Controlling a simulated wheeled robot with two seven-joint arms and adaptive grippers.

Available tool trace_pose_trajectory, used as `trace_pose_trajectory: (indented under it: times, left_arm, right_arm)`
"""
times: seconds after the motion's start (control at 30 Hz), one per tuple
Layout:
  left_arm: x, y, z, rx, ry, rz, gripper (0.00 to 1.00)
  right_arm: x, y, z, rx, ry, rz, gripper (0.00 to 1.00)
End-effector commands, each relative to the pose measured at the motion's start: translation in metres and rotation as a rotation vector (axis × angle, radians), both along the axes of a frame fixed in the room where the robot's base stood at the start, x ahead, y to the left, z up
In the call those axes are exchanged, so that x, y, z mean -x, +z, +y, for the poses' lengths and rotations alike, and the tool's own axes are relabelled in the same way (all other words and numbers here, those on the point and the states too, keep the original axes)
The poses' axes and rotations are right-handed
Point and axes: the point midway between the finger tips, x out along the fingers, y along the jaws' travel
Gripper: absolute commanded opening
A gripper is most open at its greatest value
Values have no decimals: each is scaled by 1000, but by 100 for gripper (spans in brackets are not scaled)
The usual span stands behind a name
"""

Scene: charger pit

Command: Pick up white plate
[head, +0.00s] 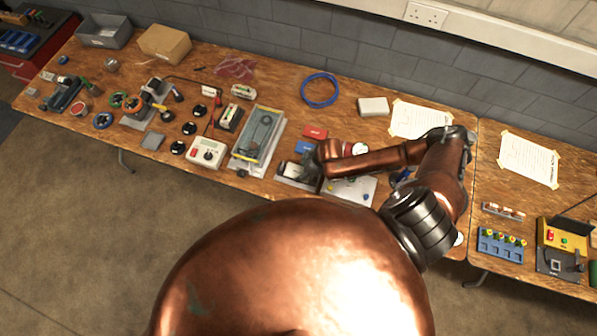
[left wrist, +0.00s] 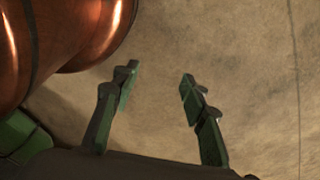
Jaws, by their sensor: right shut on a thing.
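My right arm reaches across the table from the right, and its gripper (head: 297,172) is low at the table's front part. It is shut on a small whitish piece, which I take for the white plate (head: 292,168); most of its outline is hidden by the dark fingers. I cannot tell whether it touches the table. My left gripper (left wrist: 158,95) shows in the left wrist view, its green-padded fingers apart and empty above the bare floor.
A pale board (head: 352,191) with small coloured pieces lies beside the right gripper, partly under my arm. A tray with a grey part (head: 258,138), a meter (head: 206,152) and a red box (head: 315,132) are close by. A blue cable coil (head: 320,76) lies behind.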

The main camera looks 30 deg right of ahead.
Motion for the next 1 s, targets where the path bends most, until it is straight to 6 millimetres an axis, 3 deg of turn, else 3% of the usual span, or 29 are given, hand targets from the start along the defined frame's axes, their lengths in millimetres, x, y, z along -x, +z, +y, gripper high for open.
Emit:
trace_pose_trajectory:
  times: [0.27, 0.43, 0.73, 1.0]
  left_arm:
    - [7, -3, 0, 0, 1, 9, 40]
    - [16, -7, 0, 0, 3, 21, 40]
    - [17, -9, 0, -1, 3, 23, 40]
    - [13, -16, 0, 0, 2, 18, 40]
  right_arm:
    - [-1, 11, 0, 0, 1, -2, 18]
    - [0, 34, 0, -1, 2, -2, 18]
    - [52, 93, -13, 2, 3, 1, 18]
    - [113, 117, -27, 2, 0, 4, 18]
